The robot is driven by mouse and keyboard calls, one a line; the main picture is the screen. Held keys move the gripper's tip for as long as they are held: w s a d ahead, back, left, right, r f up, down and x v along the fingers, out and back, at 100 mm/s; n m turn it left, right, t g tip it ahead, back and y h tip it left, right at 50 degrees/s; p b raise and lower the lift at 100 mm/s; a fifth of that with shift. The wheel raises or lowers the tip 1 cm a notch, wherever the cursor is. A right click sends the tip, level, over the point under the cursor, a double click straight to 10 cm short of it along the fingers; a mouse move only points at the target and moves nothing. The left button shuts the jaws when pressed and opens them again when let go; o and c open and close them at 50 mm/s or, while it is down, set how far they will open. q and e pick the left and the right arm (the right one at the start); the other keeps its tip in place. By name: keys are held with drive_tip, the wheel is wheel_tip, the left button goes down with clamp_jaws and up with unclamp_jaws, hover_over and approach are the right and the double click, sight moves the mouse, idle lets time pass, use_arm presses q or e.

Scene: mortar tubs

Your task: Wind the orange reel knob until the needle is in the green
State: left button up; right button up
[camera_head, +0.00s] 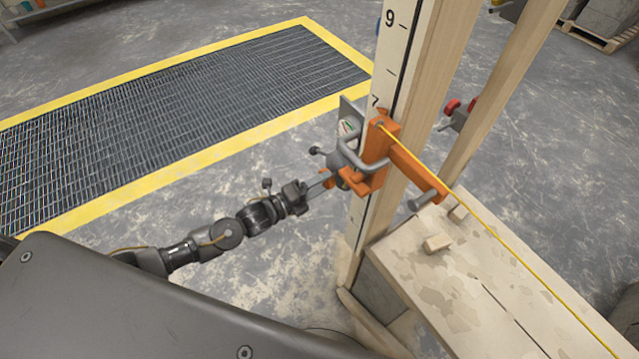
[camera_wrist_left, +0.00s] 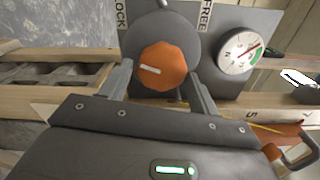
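The orange reel knob (camera_wrist_left: 165,67) faces the left wrist camera on a round grey reel body (camera_wrist_left: 135,45). Its white mark lies nearly level, on the knob's left part. My left gripper (camera_wrist_left: 161,88) is open, with one finger on each side of the knob and gaps showing. In the head view my left gripper (camera_head: 327,182) reaches the reel on the post. The round white gauge (camera_wrist_left: 236,54) is right of the knob. Its red needle points to the upper right, and the green band is at the right side. I cannot tell exactly whether they overlap. My right gripper is out of view.
The orange bracket (camera_head: 381,143) clamps to the wooden post. A yellow line (camera_head: 500,242) runs from it over a plank table (camera_head: 430,282). LOCK and FREE labels flank a lever (camera_wrist_left: 163,3) above the knob. A yellow-edged floor grate (camera_head: 200,110) lies behind.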

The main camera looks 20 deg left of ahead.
use_arm(q)
drive_tip(key=shift+o, duration=1.4)
drive_tip(key=shift+a, duration=0.1)
drive_tip(key=b+v, duration=0.1)
drive_tip(key=v, duration=0.9)
drive_tip(key=shift+s+a+b, duration=0.2)
drive_tip(key=shift+s+b, duration=0.1)
drive_tip(key=shift+b, duration=0.1)
